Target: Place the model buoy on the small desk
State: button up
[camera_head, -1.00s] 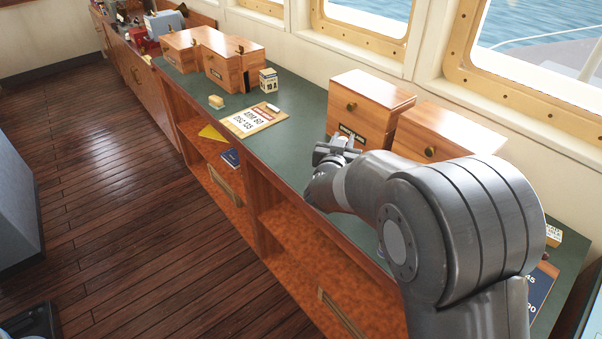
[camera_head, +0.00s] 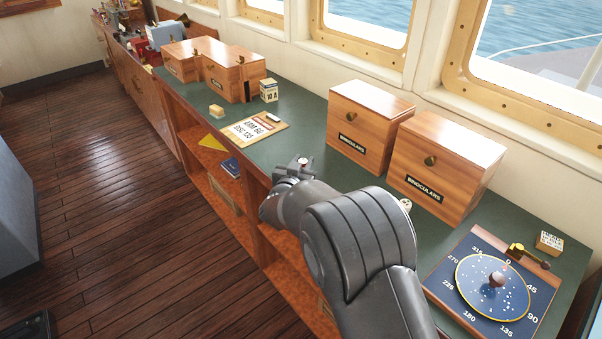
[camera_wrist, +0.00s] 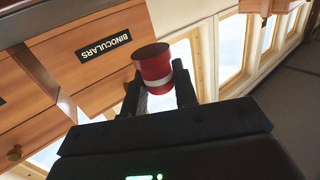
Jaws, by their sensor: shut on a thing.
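The model buoy (camera_wrist: 152,62), a red cylinder with a white band, is between the two dark fingers of my gripper (camera_wrist: 158,84) in the wrist view. My gripper is shut on it. In the head view my gripper (camera_head: 298,166) is over the front edge of the long green-topped counter, and only a small reddish bit of the buoy shows there. I cannot pick out a separate small desk in these views.
The green counter (camera_head: 318,113) runs along the windows. On it stand wooden boxes, including one labelled BINOCULARS (camera_head: 440,170), a note board (camera_head: 254,128) and a blue compass-dial board (camera_head: 487,285). Open shelves (camera_head: 285,262) lie below.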

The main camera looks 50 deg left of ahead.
jog(key=shift+s+a+f, duration=0.15)
jog(key=shift+a+f, duration=0.05)
jog(key=shift+f, duration=1.75)
jog(key=shift+f, duration=0.2)
jog(key=o, duration=1)
jog(key=v, duration=1.1)
jog(key=shift+r, duration=0.2)
